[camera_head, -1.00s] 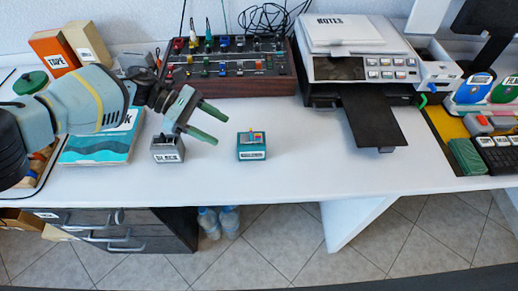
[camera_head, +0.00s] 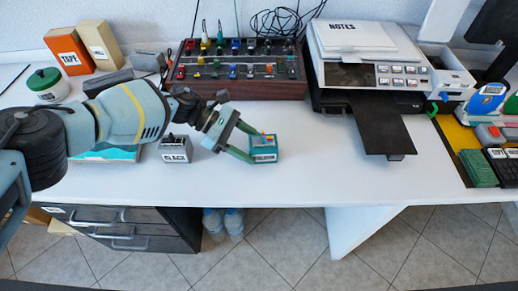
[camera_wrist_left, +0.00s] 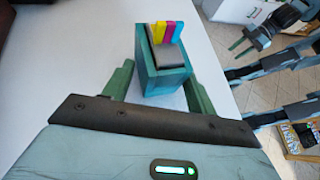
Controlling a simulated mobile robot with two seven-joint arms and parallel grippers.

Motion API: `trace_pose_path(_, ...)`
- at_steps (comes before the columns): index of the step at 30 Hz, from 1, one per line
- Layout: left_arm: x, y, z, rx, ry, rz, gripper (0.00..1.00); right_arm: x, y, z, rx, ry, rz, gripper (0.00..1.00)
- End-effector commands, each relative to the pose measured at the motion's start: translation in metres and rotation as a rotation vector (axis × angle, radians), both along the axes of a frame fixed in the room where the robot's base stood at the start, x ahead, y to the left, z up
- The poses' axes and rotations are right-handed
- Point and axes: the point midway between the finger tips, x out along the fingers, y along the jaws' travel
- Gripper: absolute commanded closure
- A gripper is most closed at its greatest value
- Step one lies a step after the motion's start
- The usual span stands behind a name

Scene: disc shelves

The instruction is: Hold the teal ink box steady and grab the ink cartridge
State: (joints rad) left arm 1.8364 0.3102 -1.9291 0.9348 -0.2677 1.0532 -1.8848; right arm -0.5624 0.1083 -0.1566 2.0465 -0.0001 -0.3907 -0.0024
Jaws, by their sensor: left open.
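The teal ink box (camera_head: 264,150) stands upright on the white desk, with a white label on its front. In the left wrist view the box (camera_wrist_left: 160,80) has yellow, magenta and cyan ink cartridges (camera_wrist_left: 167,32) standing up out of its top. My left gripper (camera_head: 245,142) is open, with its green fingers reaching toward the box from the left. In the wrist view the fingers lie on either side of the box, with gaps. My right gripper (camera_wrist_left: 242,43) shows small at the upper right of the wrist view. Its two green fingers look apart and empty, away from the box.
A small grey labelled box (camera_head: 175,150) stands left of the teal box, near my left arm. A control panel (camera_head: 236,75) and a printer (camera_head: 372,75) with a black tray (camera_head: 380,125) stand behind and to the right. The desk's front is clear.

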Motion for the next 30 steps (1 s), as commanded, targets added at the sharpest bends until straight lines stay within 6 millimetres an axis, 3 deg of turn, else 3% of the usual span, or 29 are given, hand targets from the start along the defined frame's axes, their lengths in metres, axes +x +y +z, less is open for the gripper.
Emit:
trace_pose_path(6,-0.004,-0.013,-0.008,0.000,-0.001,0.000,0.43,0.002,0.000,-0.001,0.001,-0.004,0.000,0.64)
trace_pose_path(17,-0.004,-0.016,-0.008,0.000,-0.001,0.000,0.43,0.007,-0.001,0.001,0.000,-0.017,0.003,0.64)
trace_pose_path(24,-0.004,-0.016,-0.008,0.000,-0.001,0.000,0.70,0.006,-0.001,-0.001,-0.002,-0.012,0.003,0.64)
trace_pose_path(30,-0.004,-0.016,-0.008,0.000,-0.001,0.000,0.70,0.004,-0.001,-0.002,-0.002,-0.008,0.003,0.64)
